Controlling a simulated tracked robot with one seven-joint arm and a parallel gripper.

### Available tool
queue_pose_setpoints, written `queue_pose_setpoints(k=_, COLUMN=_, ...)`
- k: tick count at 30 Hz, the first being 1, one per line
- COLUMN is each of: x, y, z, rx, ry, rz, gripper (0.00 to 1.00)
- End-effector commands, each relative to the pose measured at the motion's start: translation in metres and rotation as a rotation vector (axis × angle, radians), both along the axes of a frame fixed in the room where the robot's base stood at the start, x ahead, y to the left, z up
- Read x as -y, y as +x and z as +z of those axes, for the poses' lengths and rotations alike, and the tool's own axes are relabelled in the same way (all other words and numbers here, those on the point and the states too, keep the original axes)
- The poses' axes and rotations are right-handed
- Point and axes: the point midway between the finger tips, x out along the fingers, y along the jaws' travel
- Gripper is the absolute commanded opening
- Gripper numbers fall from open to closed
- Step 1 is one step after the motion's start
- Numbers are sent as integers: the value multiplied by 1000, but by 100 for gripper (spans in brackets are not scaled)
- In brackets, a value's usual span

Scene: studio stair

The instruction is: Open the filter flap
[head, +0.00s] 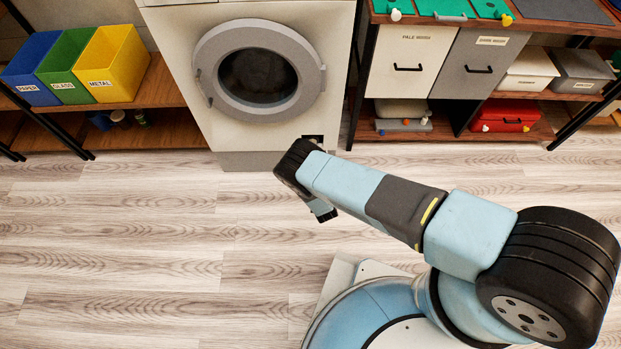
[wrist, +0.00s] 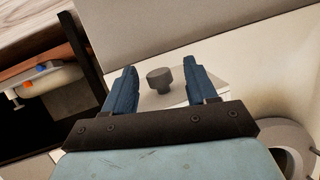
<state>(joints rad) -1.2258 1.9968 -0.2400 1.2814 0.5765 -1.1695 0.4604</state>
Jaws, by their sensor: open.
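The filter flap (wrist: 216,76) is a small pale panel low on the front of the white washing machine (head: 178,60). A dark round knob (wrist: 160,80) stands out from it. In the wrist view my gripper (wrist: 160,65) is open, its two blue fingers on either side of the knob with gaps, not shut on it. The flap looks closed, lying against the machine's front. In the head view the flap (head: 313,138) is a small patch at the machine's lower right, partly hidden by my arm. My fingertips are hard to make out there.
The machine's round grey door (head: 213,95) is shut above the flap. A shelf with blue, green and yellow bins (head: 112,62) stands left. A drawer unit (head: 407,62) with a red case (head: 505,115) stands right. The wooden floor in front is clear.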

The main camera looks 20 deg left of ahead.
Motion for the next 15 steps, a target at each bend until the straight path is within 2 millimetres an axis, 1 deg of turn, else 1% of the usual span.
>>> queue_pose_setpoints(k=4, x=1, y=0, z=1, rx=2, ry=1, rz=-1, gripper=57)
queue_pose_setpoints(k=8, x=6, y=-7, z=4, rx=1, ry=0, rz=-2, gripper=57)
queue_pose_setpoints(k=11, x=13, y=-18, z=9, rx=0, ry=-2, rz=-1, gripper=57)
queue_pose_setpoints(k=15, x=27, y=-38, z=19, rx=-1, ry=-1, rz=-2, gripper=57)
